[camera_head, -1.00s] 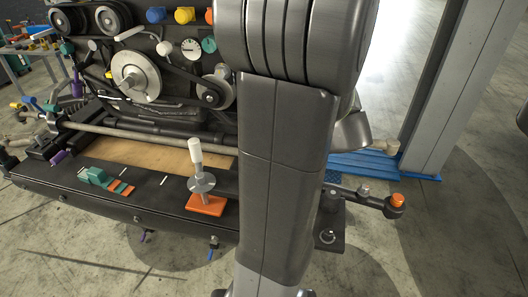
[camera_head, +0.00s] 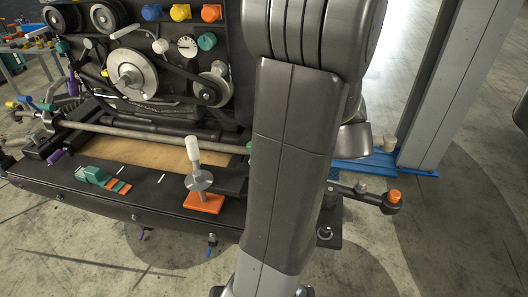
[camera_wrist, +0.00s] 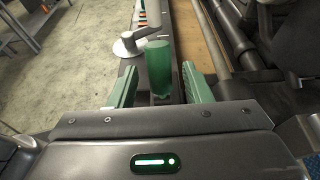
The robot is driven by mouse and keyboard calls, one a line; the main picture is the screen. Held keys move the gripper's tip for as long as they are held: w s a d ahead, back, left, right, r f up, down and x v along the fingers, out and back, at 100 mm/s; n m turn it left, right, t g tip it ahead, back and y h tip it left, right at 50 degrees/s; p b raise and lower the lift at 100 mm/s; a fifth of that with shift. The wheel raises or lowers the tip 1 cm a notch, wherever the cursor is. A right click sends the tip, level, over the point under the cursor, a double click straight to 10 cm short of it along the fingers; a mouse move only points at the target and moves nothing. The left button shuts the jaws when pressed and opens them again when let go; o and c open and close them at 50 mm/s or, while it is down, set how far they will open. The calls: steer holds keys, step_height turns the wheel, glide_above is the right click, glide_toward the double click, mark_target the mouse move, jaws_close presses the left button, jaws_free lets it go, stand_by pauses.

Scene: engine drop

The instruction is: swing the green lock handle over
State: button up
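The green lock handle (camera_wrist: 158,68) is an upright green cylinder in the wrist view. It stands between the two green-padded fingers of my gripper (camera_wrist: 159,84). The fingers are open, with a visible gap on each side of the handle. In the head view my own arm hides most of this area. Only a small green patch (camera_head: 249,147) shows at the arm's left edge, and I cannot tell what it belongs to. Beyond the handle is a grey disc (camera_wrist: 127,47) with a pale upright grip. It also shows in the head view (camera_head: 199,180), above an orange base (camera_head: 203,203).
The dark bench (camera_head: 140,208) carries a teal and orange part (camera_head: 98,177) at left. The engine (camera_head: 160,75) rises behind it. A bar with an orange knob (camera_head: 394,196) sticks out at right. A pillar (camera_head: 428,100) stands on a blue base. The floor in front is clear.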

steer(key=b+v, duration=0.1)
steer(key=v, duration=1.2)
steer(key=shift+d, duration=0.4)
steer(key=shift+r, duration=0.15)
steer(key=p+x, duration=0.1)
steer(key=x, duration=1.2)
steer(key=shift+a, duration=0.4)
steer(key=shift+d, duration=0.15)
